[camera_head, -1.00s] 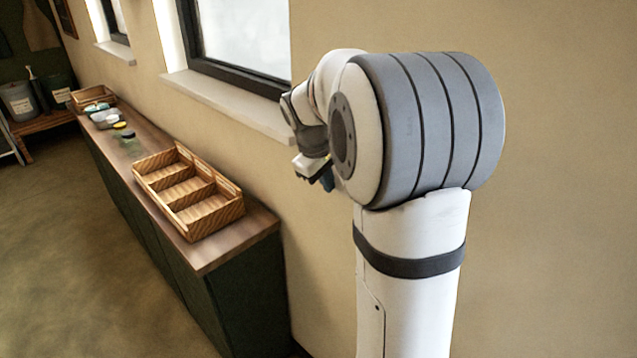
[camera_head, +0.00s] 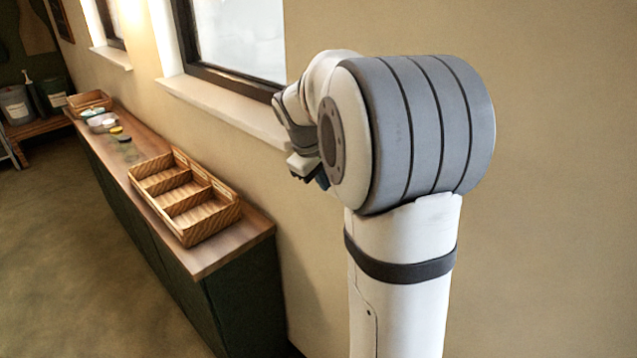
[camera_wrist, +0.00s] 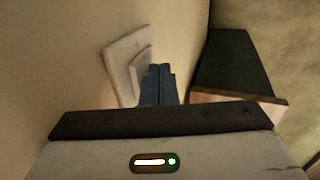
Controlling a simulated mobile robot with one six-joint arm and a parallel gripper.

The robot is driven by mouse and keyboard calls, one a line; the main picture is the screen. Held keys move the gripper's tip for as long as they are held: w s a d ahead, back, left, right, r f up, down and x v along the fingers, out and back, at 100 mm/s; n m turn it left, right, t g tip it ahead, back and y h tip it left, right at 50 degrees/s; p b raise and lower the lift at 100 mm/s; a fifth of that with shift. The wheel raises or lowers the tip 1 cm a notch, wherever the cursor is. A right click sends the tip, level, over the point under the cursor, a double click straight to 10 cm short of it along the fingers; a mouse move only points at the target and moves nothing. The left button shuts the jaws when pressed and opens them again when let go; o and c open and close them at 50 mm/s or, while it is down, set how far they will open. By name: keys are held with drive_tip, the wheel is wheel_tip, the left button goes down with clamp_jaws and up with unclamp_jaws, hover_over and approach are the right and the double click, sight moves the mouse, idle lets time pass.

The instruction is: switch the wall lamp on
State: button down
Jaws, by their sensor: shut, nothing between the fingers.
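In the wrist view, a pale wall switch with a square plate (camera_wrist: 119,50) and a raised rocker (camera_wrist: 141,66) is on the beige wall. My gripper (camera_wrist: 160,70) shows there as two blue fingers shut together with nothing between them. The fingertips are just right of the rocker and overlap its edge in the picture; I cannot tell whether they touch it. In the head view, my gripper (camera_head: 321,181) is mostly hidden behind my arm, close to the wall below the window sill. The switch is hidden in the head view. No wall lamp shows in either view.
A long dark-green counter (camera_head: 240,290) with a wooden top runs along the wall, left of my arm; its end shows in the wrist view (camera_wrist: 236,62). A wicker divided tray (camera_head: 210,232) stands on it. A window sill (camera_head: 215,100) juts out above. The floor at left is clear.

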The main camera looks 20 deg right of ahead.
idle(0.3)
drive_tip(key=s+a+r+b, duration=0.2)
drive_tip(key=s+a+r, duration=0.1)
drive_tip(key=a+r, duration=0.5)
drive_tip(key=shift+s+a, duration=0.2)
drive_tip(key=shift+a, duration=0.2)
drive_tip(key=s+a+f+m+y, duration=0.2)
drive_tip(key=s+f, duration=0.4)
drive_tip(key=s, duration=0.4)
drive_tip(key=s+a+f+m+t+y, duration=0.1)
drive_tip(key=s+a+f+m+y, duration=0.1)
drive_tip(key=s+f, duration=0.5)
drive_tip(key=s+a, duration=0.1)
drive_tip(key=s, duration=0.2)
drive_tip(key=shift+a+t, duration=0.3)
drive_tip(key=shift+a, duration=0.05)
